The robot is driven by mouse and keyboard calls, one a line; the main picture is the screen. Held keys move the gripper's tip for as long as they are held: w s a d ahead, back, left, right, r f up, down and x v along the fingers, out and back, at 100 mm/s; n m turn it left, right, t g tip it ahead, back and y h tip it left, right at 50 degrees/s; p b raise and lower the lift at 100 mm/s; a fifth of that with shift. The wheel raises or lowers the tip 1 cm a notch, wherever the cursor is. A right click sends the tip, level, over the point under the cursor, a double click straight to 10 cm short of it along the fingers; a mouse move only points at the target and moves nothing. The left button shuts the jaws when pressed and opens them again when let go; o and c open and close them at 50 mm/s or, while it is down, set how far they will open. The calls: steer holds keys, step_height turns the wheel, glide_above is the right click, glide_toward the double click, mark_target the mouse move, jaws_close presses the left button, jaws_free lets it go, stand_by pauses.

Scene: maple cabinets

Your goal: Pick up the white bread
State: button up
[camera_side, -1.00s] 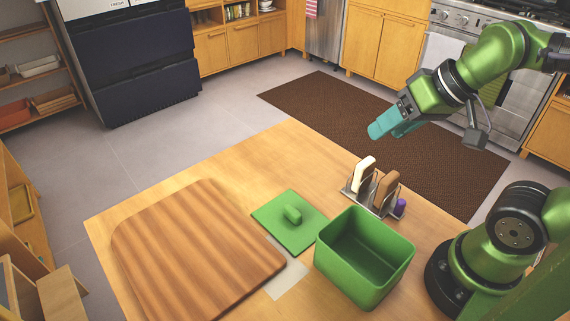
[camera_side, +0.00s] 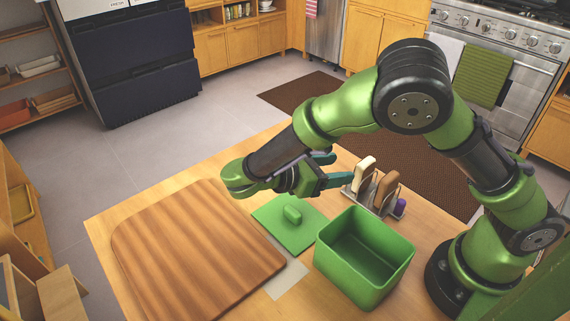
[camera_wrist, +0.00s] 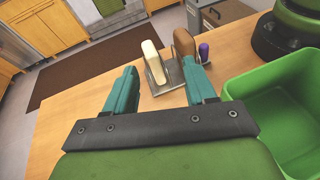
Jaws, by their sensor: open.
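My gripper (camera_side: 342,168) has two teal fingers pointing right, toward the rack. Its fingers (camera_wrist: 165,82) are spread, with nothing held. The tips appear short of the white bread, and I cannot tell the exact gap.
A green open bin (camera_side: 365,255) stands right in front of the rack. A purple item (camera_side: 399,207) sits at the rack's right end. A green lid (camera_side: 290,226) and a wooden cutting board (camera_side: 190,255) lie on the table (camera_side: 240,170).

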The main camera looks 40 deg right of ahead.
mark_target(358, 168)
steer(key=a+f+n+t+h, duration=0.2)
steer(key=a+f, duration=0.1)
steer(key=a+f+n+t+h, duration=0.1)
steer(key=f, duration=0.1)
steer(key=shift+s+a+f+t+h, duration=0.15)
steer(key=shift+s+a+t+h, duration=0.15)
steer(key=shift+s+a+h, duration=0.1)
steer(key=d, duration=1.1)
steer(key=shift+d, duration=0.25)
steer(key=shift+w+d, duration=0.1)
steer(key=shift+d, duration=2.55)
